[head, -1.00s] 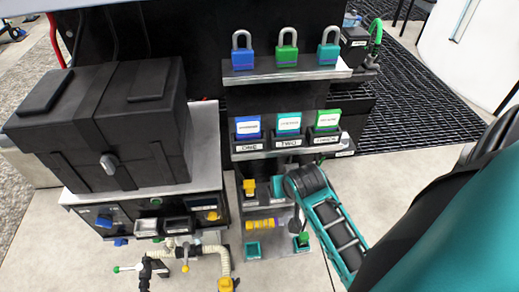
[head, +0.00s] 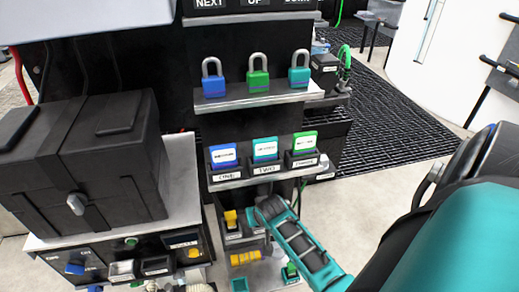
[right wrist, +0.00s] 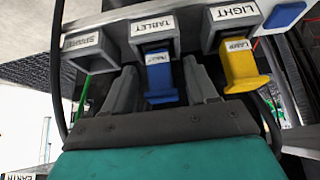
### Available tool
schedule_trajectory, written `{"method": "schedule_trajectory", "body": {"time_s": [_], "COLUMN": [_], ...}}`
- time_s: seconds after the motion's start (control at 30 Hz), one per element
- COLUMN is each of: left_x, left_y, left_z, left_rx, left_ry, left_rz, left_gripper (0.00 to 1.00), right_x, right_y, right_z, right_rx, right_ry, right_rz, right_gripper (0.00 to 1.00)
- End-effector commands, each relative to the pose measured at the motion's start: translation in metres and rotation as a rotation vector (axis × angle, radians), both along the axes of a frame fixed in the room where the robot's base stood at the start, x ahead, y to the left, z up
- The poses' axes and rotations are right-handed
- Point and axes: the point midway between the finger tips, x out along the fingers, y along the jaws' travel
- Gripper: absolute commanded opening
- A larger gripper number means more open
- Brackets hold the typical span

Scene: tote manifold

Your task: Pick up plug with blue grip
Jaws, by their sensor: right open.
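The plug with blue grip (right wrist: 160,82) sits in the middle holder, labelled TABLET (right wrist: 154,35), in the right wrist view. My right gripper (right wrist: 162,92) is open, with one dark finger on each side of the blue grip. Gaps show between grip and fingers, and I cannot tell whether either finger touches it. In the head view my right arm (head: 300,244) reaches the lower shelf and hides the blue plug and the gripper's fingertips. My left gripper is not in view.
A yellow plug (right wrist: 240,68) sits in the LIGHT holder, close beside the right finger. The SPARE holder (right wrist: 88,52) on the other side looks empty. Above are a card shelf (head: 262,174) and a padlock shelf (head: 262,97). A black case (head: 85,160) stands left.

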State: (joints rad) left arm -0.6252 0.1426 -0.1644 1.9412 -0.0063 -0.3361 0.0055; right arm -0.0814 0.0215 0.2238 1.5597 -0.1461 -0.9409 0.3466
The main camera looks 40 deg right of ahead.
Motion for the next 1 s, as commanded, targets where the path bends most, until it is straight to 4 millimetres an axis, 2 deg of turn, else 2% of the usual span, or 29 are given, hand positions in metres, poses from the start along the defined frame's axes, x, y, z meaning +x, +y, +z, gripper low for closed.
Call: {"method": "schedule_trajectory", "body": {"time_s": [0.07,0.33,0.9,1.0], "left_x": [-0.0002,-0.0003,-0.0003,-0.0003], "left_y": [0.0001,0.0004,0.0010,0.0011], "left_z": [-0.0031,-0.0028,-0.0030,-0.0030], "left_rx": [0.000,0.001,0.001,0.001], "left_ry": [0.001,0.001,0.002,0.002], "left_rz": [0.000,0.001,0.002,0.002], "left_gripper": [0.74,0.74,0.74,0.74], "right_x": [0.0030,0.0040,0.0037,0.0038], "right_y": [-0.0021,-0.0026,-0.0021,-0.0022], "right_z": [-0.0061,-0.0065,-0.0067,-0.0065], "right_rx": [0.000,0.000,0.000,0.000], "right_ry": [-0.001,-0.001,0.000,-0.001], "right_rz": [0.000,0.000,0.000,0.000], "right_gripper": [0.57,0.57,0.03,0.00]}}
